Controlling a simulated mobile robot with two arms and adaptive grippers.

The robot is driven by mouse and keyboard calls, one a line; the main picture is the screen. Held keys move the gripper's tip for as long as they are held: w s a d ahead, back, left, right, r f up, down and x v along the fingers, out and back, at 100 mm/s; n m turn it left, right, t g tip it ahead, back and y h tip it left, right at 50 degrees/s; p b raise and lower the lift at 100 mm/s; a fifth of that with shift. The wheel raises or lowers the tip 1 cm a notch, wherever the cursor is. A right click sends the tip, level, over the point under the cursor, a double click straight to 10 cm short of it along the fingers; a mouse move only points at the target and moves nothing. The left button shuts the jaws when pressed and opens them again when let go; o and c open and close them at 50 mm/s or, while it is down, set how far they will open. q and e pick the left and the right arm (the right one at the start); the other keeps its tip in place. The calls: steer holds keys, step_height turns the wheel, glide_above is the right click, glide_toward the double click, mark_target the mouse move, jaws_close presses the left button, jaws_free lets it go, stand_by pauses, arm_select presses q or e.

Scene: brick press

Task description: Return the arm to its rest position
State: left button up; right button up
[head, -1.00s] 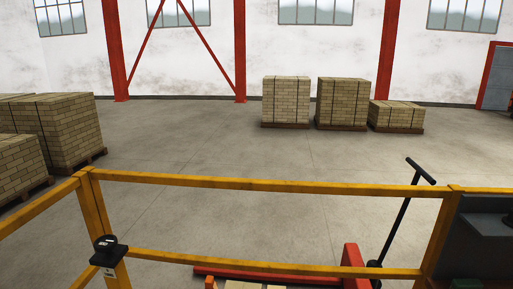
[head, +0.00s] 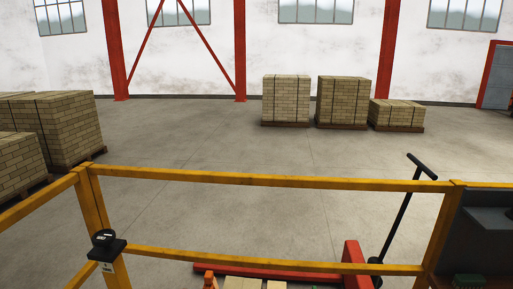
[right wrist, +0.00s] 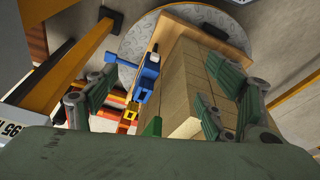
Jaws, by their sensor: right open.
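My right gripper (right wrist: 160,88) shows in the right wrist view with its green fingers spread apart and nothing held between them. Beyond the fingers is a stack of tan bricks (right wrist: 182,82) on a wooden board (right wrist: 208,28), above a round plate (right wrist: 140,34). A blue device (right wrist: 147,78) shows between the fingers, beside the stack. I cannot tell whether any finger touches the stack. Neither gripper is clearly seen in the head view, and my left gripper is not in view.
A yellow railing (head: 270,181) crosses the front, with a black device (head: 106,240) on its left post. Beyond it stand a red pallet jack (head: 352,262) and strapped brick stacks (head: 343,101). More brick stacks (head: 62,128) stand left. The floor between is clear.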

steer(key=s+f+b, duration=0.2)
steer(key=s+f, duration=0.2)
steer(key=f, duration=1.1)
steer(key=s+d+f+g+b, duration=0.1)
steer(key=s+d+f+b, duration=0.2)
steer(key=s+f, duration=1.3)
step_height(320, 180, down, 3)
steer(key=shift+d+r+g+b, duration=0.1)
steer(key=shift+d+g+b, duration=0.1)
steer(key=shift+g+b, duration=0.25)
